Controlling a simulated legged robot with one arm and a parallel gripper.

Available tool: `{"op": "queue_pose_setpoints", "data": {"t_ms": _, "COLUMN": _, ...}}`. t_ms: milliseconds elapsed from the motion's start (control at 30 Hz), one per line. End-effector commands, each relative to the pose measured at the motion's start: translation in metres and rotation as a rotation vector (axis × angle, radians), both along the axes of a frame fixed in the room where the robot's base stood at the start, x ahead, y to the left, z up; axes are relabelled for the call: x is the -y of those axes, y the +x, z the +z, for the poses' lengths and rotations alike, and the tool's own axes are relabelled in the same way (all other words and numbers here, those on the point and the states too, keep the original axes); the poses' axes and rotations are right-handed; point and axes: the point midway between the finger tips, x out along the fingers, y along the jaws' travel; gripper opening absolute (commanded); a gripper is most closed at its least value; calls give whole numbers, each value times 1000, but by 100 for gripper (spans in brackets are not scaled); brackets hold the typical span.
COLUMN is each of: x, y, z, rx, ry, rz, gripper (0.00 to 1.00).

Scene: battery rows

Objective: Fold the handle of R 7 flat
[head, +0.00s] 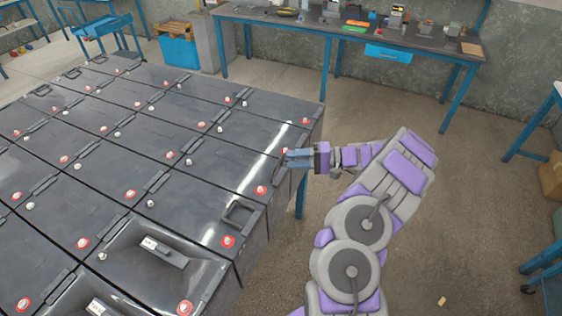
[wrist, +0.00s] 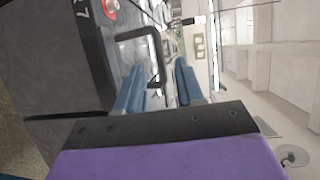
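A block of dark grey batteries (head: 150,211) fills the left of the head view. My gripper (head: 287,157) is at the block's right edge. In the wrist view my gripper (wrist: 160,66) has two blue fingers, spread apart. A dark bent handle (wrist: 152,48) stands out from a battery face there, and its bar runs into the gap between the fingers; I cannot tell whether it touches them. A partly cut label ending in 7 (wrist: 83,8) is on that battery, next to a red terminal (wrist: 110,6). The handle is largely hidden by my gripper in the head view.
Another handle (head: 238,211) shows on a nearer battery, left of my arm. Red and white terminals dot the block. A blue-legged workbench (head: 340,38) with tools stands along the back wall. Open floor (head: 450,170) lies to the right.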

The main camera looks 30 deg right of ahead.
Motion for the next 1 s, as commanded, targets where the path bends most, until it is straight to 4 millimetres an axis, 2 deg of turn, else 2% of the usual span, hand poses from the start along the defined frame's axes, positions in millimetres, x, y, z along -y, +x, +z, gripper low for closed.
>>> {"op": "queue_pose_setpoints", "data": {"t_ms": 100, "x": -19, "y": 10, "z": -3, "rx": -1, "ry": -1, "rz": 1, "gripper": 37}}
{"op": "queue_pose_setpoints", "data": {"t_ms": 300, "x": -37, "y": 20, "z": -5, "rx": 0, "ry": 1, "rz": 1, "gripper": 37}}
{"op": "queue_pose_setpoints", "data": {"t_ms": 700, "x": -41, "y": 24, "z": -6, "rx": -1, "ry": 0, "rz": -1, "gripper": 37}}
{"op": "queue_pose_setpoints", "data": {"t_ms": 1000, "x": -41, "y": 24, "z": -6, "rx": -1, "ry": 0, "rz": -1, "gripper": 8}}
